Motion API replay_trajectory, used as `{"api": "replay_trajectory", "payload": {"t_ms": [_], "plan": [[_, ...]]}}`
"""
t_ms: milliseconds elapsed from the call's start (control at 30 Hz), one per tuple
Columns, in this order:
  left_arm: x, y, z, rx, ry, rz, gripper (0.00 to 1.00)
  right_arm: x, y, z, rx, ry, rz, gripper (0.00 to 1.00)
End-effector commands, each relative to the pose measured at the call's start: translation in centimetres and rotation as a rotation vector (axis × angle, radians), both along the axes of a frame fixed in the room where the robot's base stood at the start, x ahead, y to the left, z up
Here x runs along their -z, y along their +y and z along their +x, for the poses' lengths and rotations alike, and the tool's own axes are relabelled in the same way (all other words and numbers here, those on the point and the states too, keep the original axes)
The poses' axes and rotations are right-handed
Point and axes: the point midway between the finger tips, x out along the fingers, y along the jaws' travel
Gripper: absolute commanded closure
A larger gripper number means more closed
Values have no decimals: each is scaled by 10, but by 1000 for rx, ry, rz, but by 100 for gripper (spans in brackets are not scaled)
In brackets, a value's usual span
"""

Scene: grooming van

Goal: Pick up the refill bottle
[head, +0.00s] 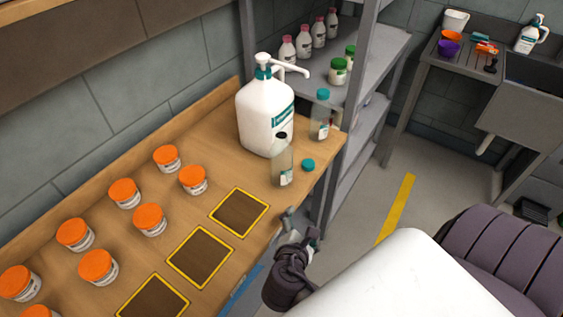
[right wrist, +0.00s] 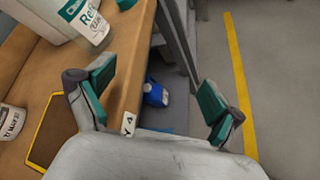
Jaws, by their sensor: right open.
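The refill bottle (head: 282,166), clear with an open dark neck, stands upright on the wooden bench before the white pump jug (head: 262,118). In the right wrist view its label, partly reading "Refi", shows on the bottle (right wrist: 93,28) at the upper left. A loose teal cap (head: 308,165) lies right of it. A similar bottle with a teal cap (head: 321,118) stands behind. My right gripper (head: 302,228) is open and empty at the bench's front edge, apart from the bottle. Its spread fingers (right wrist: 155,95) show in the right wrist view. My left gripper is out of view.
Several orange-lidded jars (head: 150,219) and yellow-framed dark squares (head: 240,212) occupy the bench at left. A grey shelf unit (head: 383,50) stands beyond the bench's right end. A blue container (right wrist: 155,93) sits below the bench edge.

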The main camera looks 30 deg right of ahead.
Motion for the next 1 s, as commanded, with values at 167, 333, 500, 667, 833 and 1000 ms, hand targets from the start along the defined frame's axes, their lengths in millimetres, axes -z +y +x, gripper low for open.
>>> {"api": "replay_trajectory", "payload": {"t_ms": [167, 333, 500, 667, 833, 1000], "plan": [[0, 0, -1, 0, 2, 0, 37, -32, 13, 26, -186, 96, -428, 7], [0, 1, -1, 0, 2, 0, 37, -56, 33, 43, -292, 173, -751, 7], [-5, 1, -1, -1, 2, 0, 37, -65, 31, 57, -316, 195, -849, 7], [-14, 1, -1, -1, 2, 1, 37, -66, 10, 81, -315, 197, -851, 7], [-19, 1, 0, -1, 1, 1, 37, -65, -9, 103, -315, 196, -847, 7], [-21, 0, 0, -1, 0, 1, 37, -64, -16, 113, -317, 196, -844, 7]]}}
